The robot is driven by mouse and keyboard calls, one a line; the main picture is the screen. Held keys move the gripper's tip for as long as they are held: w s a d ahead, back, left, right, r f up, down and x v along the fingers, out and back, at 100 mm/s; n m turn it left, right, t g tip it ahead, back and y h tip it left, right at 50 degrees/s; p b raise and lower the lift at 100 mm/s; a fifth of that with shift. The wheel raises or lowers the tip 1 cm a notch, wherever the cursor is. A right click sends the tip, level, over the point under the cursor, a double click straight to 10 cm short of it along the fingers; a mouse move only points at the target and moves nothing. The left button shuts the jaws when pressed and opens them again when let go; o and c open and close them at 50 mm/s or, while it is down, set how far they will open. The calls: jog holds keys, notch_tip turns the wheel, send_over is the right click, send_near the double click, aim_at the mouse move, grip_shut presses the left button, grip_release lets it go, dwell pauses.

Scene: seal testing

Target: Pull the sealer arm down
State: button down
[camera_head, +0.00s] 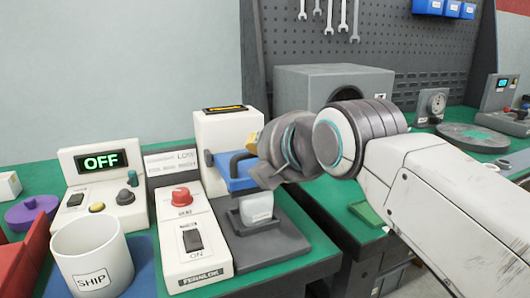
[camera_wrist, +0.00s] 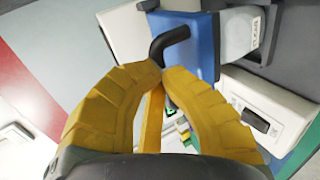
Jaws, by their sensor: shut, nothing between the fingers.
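The sealer (camera_head: 228,130) is a white upright unit on a dark base, with a blue sealer arm (camera_head: 236,182) standing out above the base. A dark bent handle (camera_head: 238,160) sits on the blue arm. In the wrist view the blue arm (camera_wrist: 203,45) and black handle (camera_wrist: 170,38) lie just beyond my fingertips. My gripper (camera_wrist: 160,68) has yellow fingers, shut and empty, with tips close to the handle's lower end; I cannot tell whether they touch. In the head view my gripper (camera_head: 252,139) is mostly hidden behind my wrist. A small white item (camera_head: 256,207) sits in a dark holder below the arm.
A white control box (camera_head: 190,240) with a red knob and ON switch stands left of the sealer base. A white SHIP cup (camera_head: 92,258) and an OFF display box (camera_head: 101,162) are further left. A grey box (camera_head: 300,80) stands behind. Green bench shows between items.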

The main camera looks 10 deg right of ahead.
jog(key=shift+f, duration=0.4)
jog(key=c, duration=1.4)
grip_release()
jog(key=shift+w, duration=0.1)
jog(key=shift+o, duration=0.2)
notch_tip(320, 180, up, 10)
jog(key=shift+r, duration=0.2)
jog(key=shift+r, duration=0.1)
